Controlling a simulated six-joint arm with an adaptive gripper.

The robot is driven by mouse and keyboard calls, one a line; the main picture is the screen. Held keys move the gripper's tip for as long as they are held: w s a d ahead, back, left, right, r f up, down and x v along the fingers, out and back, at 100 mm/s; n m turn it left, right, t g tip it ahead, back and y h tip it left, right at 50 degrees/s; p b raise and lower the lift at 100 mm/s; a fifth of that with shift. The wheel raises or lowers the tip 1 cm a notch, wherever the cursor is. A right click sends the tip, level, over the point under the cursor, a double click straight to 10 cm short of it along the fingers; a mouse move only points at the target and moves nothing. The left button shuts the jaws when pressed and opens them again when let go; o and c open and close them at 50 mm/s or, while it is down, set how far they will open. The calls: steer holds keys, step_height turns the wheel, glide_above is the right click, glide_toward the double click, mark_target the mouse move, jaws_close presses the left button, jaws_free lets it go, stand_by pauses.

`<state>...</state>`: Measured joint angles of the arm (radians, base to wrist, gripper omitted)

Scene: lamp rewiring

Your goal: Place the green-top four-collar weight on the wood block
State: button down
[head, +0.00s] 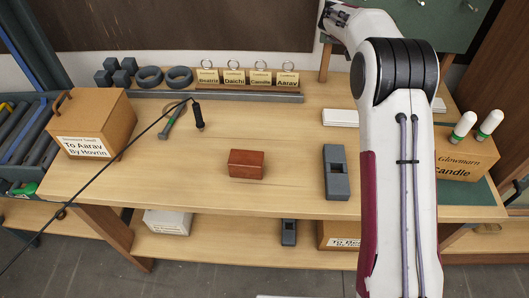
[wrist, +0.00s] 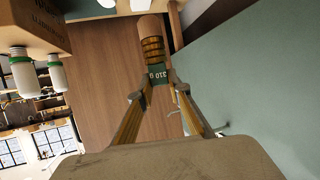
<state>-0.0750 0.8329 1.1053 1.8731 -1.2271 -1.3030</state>
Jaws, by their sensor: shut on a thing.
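In the wrist view my gripper (wrist: 158,82) is shut on a weight (wrist: 152,48) with a green lettered end and several brass-coloured collars. The green end lies between the fingertips, and the tan part points away from my gripper. The head view does not clearly show my gripper or the weight; my arm fills its right side. The wood block (head: 246,164), reddish brown, lies on the middle of the bench in the head view. Nothing sits on it.
Near the block are a dark grey holder (head: 337,172) and a black-handled tool (head: 198,115). A cardboard box (head: 92,124) stands left. A candle box (head: 465,162) with white bottles stands right. A green panel (head: 430,20) rises behind. Bench around the block is clear.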

steer(key=s+a+r+n+t+y, duration=0.1)
steer(key=s+a+r+n+t, duration=0.1)
steer(key=a, duration=0.9)
steer(key=s+a+r+n+t+y, duration=0.1)
steer(key=s+a+r+n+t, duration=0.15)
steer(key=a, duration=0.85)
steer(key=s+a+r+n+t+y, duration=0.1)
steer(key=s+a+n+t+y, duration=0.15)
steer(key=a, duration=0.95)
steer(key=s+a+n+t+y, duration=0.1)
steer(key=s+a+n+y, duration=0.1)
steer(key=s+a, duration=1.1)
steer(key=s+d+f+y, duration=0.1)
steer(key=s+f, duration=0.3)
steer(key=s, duration=0.4)
steer(key=shift+d+n, duration=0.4)
steer(key=shift+d, duration=0.5)
steer(key=shift+s, duration=0.1)
